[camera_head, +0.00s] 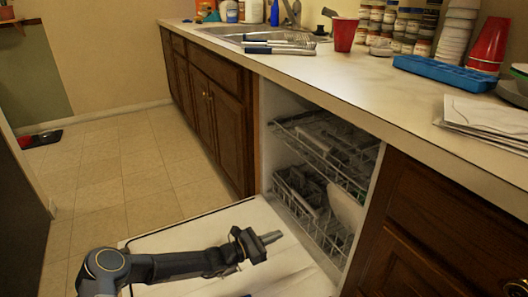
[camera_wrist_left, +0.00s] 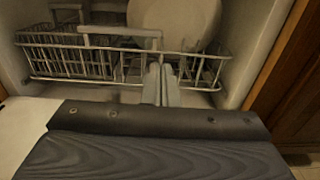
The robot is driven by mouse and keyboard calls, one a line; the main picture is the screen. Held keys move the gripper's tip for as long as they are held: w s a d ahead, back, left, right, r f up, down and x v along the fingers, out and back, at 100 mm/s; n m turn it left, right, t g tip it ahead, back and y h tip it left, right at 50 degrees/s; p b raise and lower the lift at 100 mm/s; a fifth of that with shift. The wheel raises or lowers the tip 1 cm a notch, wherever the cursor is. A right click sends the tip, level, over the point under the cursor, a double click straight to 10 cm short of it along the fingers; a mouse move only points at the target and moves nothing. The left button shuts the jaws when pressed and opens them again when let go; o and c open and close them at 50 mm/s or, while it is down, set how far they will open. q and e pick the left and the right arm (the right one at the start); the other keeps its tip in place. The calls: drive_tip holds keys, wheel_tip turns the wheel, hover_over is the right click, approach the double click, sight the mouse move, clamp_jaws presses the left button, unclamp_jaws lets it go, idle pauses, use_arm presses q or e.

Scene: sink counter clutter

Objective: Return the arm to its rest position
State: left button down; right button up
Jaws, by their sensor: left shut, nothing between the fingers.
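My left gripper (camera_head: 270,238) is shut and empty. In the head view its arm comes in from the lower left and reaches right, above the open dishwasher door (camera_head: 185,238). Its fingertips point toward the dishwasher opening. In the left wrist view the shut fingers of the gripper (camera_wrist_left: 161,85) stand in front of the lower rack (camera_wrist_left: 70,62), where a white plate (camera_wrist_left: 175,20) stands upright. I cannot tell whether the fingers touch the rack. My right gripper does not show.
The upper rack (camera_head: 335,150) is above the lower one. The counter (camera_head: 340,72) holds a red cup (camera_head: 345,34), a blue tray (camera_head: 446,73), papers (camera_head: 485,118) and several jars. Wooden cabinets (camera_head: 215,120) flank the dishwasher.

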use_arm(q)
drive_tip(key=s+a+r+m+g+y, duration=0.3)
drive_tip(key=s+a+r+m, duration=0.3)
drive_tip(key=s+r+m, duration=0.25)
drive_tip(key=s+a+r+m+g+y, duration=0.2)
drive_tip(key=s+a+r+m, duration=0.4)
drive_tip(key=r, duration=0.4)
drive_tip(key=s+a+r+m+t+y, duration=0.1)
drive_tip(key=s+a+m+y, duration=0.1)
drive_tip(key=s+a, duration=0.45)
drive_tip(key=s+a+m+t+y, duration=0.1)
drive_tip(key=s+a+m+y, duration=0.15)
drive_tip(key=s, duration=0.65)
drive_tip(key=s+a+r+m+t+y, duration=0.1)
drive_tip(key=s+a+m+y, duration=0.15)
drive_tip(key=s+a, duration=0.45)
wheel_tip(320, 180, up, 36)
drive_tip(key=s+p, duration=0.1)
drive_tip(key=p, duration=3.6)
drive_tip(key=shift+s+d+r+y, duration=0.25)
drive_tip(key=shift+s+d+y, duration=0.05)
drive_tip(key=shift+d, duration=0.15)
